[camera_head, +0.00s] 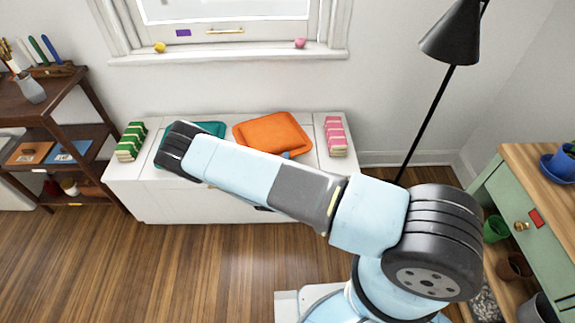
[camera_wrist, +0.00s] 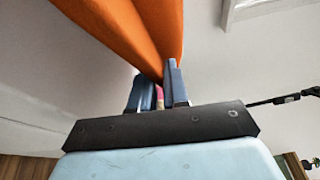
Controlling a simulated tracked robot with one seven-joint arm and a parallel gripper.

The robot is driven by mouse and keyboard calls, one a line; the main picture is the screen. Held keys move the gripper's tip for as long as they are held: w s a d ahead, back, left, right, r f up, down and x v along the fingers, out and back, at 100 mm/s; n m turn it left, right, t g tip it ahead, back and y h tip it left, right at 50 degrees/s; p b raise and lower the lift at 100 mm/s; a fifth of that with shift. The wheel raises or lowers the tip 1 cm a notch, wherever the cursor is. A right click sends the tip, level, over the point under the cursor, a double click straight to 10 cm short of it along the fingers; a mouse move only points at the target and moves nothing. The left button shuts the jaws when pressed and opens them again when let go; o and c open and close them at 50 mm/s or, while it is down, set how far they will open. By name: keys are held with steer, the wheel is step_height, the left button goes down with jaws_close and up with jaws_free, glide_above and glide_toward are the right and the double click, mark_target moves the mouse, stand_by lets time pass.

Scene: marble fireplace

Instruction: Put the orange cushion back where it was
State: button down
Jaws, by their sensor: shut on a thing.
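The orange cushion (camera_head: 272,132) is at the right part of the white bench (camera_head: 150,195) under the window. I cannot tell whether it rests on the bench top or hangs just above it. In the wrist view the orange cushion (camera_wrist: 140,35) fills the upper middle, its pinched edge between the blue fingers of my gripper (camera_wrist: 160,84). My gripper is shut on that edge. In the head view only a small blue part of my gripper (camera_head: 287,154) shows at the cushion's near edge; my arm hides the rest. A teal cushion (camera_head: 208,129) lies to the left, partly behind my arm.
A green striped stack (camera_head: 130,141) stands at the bench's left end, a pink striped stack (camera_head: 335,136) right of the orange cushion. A black floor lamp (camera_head: 450,45) stands to the right. A brown shelf (camera_head: 85,128) is at left, a green cabinet (camera_head: 510,205) at right.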

steer(key=shift+w+f, duration=0.2)
step_height(320, 180, down, 3)
steer(key=shift+w+f, duration=0.1)
steer(key=shift+f, duration=0.05)
steer(key=c, duration=1.1)
jaws_free()
